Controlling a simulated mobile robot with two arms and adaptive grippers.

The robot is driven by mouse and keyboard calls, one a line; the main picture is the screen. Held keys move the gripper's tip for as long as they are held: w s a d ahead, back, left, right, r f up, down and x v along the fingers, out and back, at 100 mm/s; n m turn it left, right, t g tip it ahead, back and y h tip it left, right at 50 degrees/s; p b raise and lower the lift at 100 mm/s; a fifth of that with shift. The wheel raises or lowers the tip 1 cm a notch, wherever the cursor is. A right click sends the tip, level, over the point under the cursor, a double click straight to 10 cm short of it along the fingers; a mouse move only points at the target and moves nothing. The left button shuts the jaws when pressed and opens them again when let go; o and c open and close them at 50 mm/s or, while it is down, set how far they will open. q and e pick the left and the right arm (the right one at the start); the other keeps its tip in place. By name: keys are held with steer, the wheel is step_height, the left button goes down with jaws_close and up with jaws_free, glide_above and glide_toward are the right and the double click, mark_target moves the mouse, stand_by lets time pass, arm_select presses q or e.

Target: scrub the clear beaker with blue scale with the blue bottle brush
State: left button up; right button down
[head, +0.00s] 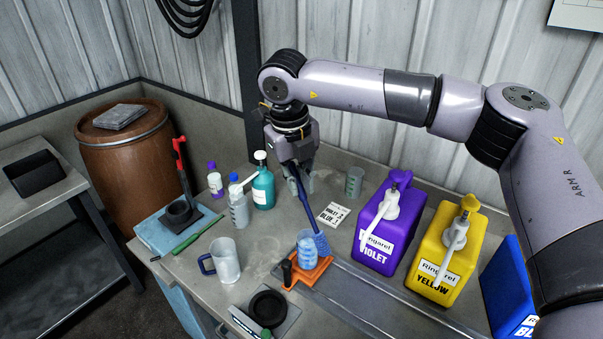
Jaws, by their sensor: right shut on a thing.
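The clear beaker with blue scale (306,259) stands upright on an orange holder (322,268) near the middle of the bench. My right gripper (299,183) points down behind and above the beaker. It is shut on the handle of the blue bottle brush (304,208). The brush slants down to the right, and its bristle head (322,243) shows at the beaker's right side. I cannot tell whether the bristles are inside the beaker or beside it. My left gripper is not in view.
Violet (379,237) and yellow (445,254) pump jugs and a blue container (507,289) stand right. A clear mug (225,260), grey squeeze bottle (239,211), teal pump bottle (263,188) and green-handled tool (197,234) are left. A label card (334,214) lies behind the beaker.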

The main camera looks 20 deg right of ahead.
steer(key=shift+s+a+f, duration=0.1)
steer(key=shift+f, duration=0.5)
step_height(320, 180, down, 10)
steer(key=d+b, duration=0.1)
steer(key=b, duration=0.7)
steer(key=shift+w+d+b, duration=0.15)
steer(key=shift+w+b, duration=0.25)
